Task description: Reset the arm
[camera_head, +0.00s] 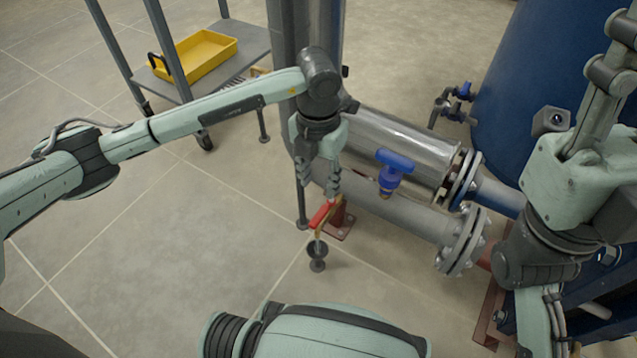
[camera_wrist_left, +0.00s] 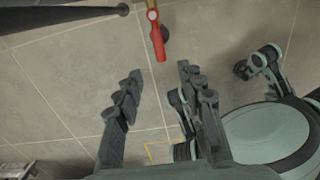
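My left arm reaches in from the left in the head view. Its gripper (camera_head: 319,186) points down, just above a red valve handle (camera_head: 321,214). In the left wrist view, the fingers of this gripper (camera_wrist_left: 160,74) are apart with nothing between them. The red handle (camera_wrist_left: 157,42) lies beyond the fingertips, apart from them. My right arm is folded up at the right of the head view. Its gripper (camera_head: 610,85) points upward and is partly cut off by the frame edge, so its opening cannot be judged.
Metal pipes (camera_head: 395,205) with a blue valve handle (camera_head: 395,160) run right of my left gripper. A large blue tank (camera_head: 545,60) stands at the back right. A grey cart (camera_head: 245,48) holds a yellow tray (camera_head: 228,45). The tiled floor at left is clear.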

